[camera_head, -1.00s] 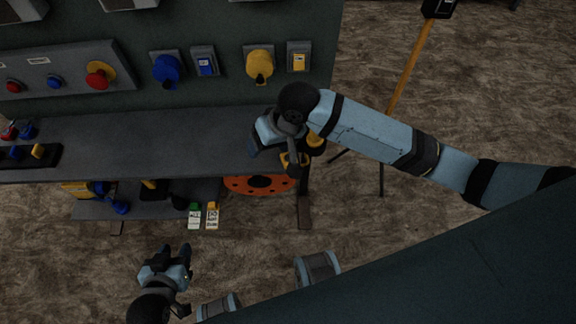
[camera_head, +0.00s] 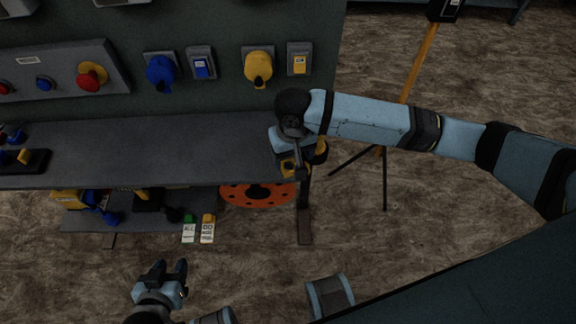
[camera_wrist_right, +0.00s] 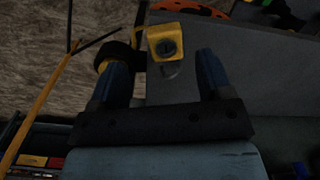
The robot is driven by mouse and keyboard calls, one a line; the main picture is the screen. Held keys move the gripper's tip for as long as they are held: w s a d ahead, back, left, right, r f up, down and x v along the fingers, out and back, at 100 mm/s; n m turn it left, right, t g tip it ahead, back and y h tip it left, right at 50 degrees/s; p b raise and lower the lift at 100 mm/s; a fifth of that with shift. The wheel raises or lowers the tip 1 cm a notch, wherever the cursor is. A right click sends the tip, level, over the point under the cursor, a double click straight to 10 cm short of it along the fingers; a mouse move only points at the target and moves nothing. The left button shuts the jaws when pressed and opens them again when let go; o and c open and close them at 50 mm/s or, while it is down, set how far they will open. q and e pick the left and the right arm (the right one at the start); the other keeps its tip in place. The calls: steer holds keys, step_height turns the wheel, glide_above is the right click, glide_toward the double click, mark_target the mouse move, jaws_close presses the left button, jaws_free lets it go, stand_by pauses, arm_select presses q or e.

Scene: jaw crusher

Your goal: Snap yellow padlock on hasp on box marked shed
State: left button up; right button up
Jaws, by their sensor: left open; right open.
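A yellow padlock (camera_wrist_right: 166,42) with a round keyhole face shows in the right wrist view, just beyond and between my right fingertips. A curved grey piece below it may be its shackle. My right gripper (camera_wrist_right: 162,68) is open, its fingers on either side of the padlock's line. In the head view a yellow piece (camera_head: 289,168) shows beside my right gripper at the bench's right end; the wrist partly hides it. My left gripper (camera_head: 164,271) is open and empty, low in front of the bench. I cannot read a shed marking on any box.
The grey bench (camera_head: 140,148) stands before a panel with a yellow switch (camera_head: 258,67), a yellow-labelled box (camera_head: 299,62) and a blue switch (camera_head: 160,72). Tags (camera_head: 207,229) and an orange disc (camera_head: 258,194) are below. A tripod (camera_head: 385,155) stands right.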

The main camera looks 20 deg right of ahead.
mark_target(290, 167)
steer(key=f, duration=0.3)
steer(key=f+b, duration=0.1)
steer(key=f, duration=0.1)
steer(key=shift+w+a+f, duration=0.1)
steer(key=shift+a+f, duration=0.05)
steer(key=shift+a, duration=0.1)
steer(key=c, duration=1.1)
